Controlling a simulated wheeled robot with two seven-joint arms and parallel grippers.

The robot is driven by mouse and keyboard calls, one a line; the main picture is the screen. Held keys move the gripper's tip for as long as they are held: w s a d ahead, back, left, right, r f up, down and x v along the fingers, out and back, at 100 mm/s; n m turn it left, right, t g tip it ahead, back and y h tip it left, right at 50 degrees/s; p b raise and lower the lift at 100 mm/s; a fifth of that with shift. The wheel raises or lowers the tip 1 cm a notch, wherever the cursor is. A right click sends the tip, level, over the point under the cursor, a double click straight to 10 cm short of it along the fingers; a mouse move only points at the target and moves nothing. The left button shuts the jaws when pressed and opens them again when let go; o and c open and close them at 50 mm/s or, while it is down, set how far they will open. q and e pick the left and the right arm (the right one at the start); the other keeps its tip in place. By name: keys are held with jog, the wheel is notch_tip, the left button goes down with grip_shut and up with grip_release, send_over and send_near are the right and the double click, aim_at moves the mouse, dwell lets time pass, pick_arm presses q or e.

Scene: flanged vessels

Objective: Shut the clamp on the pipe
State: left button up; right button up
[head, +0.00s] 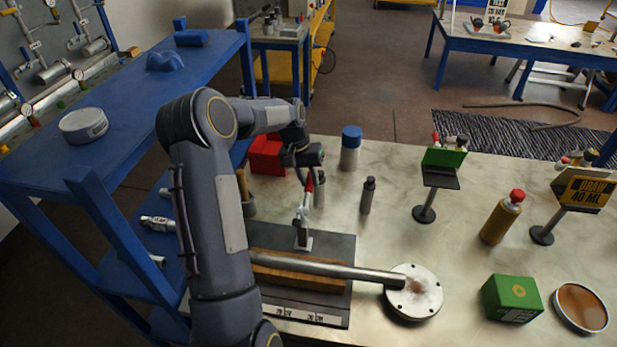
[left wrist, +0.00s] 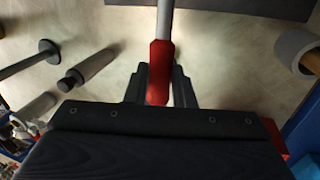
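The clamp (head: 303,238) stands on a dark plate (head: 335,310), beside the metal pipe (head: 345,271). Its lever is raised, with a red grip (head: 309,183) at the top. The pipe lies over a wooden block (head: 310,277), its right end over a round flange (head: 414,292). My left gripper (head: 308,170) is at the top of the lever. In the left wrist view, the red grip (left wrist: 160,72) fills the gap between the fingers of my left gripper (left wrist: 160,80), which look closed on it. My arm hides the pipe's left end. My right gripper is not in view.
Behind the clamp are a red box (head: 268,155), a blue-capped can (head: 350,147) and a dark bottle (head: 367,195). To the right stand a sign post (head: 425,213), a red-capped bottle (head: 502,217), a green box (head: 512,298) and a dish (head: 581,307).

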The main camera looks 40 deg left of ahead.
aim_at(306, 192)
pick_arm(q)
grip_shut()
jog(key=shift+t+b, duration=0.3)
jog(key=shift+b, duration=0.4)
jog(key=s+r+t+y+b, duration=0.1)
jog(key=b, duration=0.3)
jog(key=s+d+r+t+y+b, duration=0.1)
jog(key=t+b, duration=0.1)
jog(key=b, duration=0.3)
jog(key=s+d+r+t+y+b, duration=0.1)
jog(key=t+b, duration=0.1)
jog(key=b, duration=0.2)
jog(key=shift+s+r+m+b, duration=0.15)
jog(key=shift+m+b, duration=0.25)
jog(key=s+d+r+m+t+y+b, duration=0.1)
jog(key=s+t+b, duration=0.4)
jog(key=b, duration=1)
jog(key=shift+d+r+t+y, duration=0.7)
jog(key=shift+d+t+y, duration=0.1)
jog(key=shift+y, duration=0.2)
jog(key=o, duration=0.7)
grip_release()
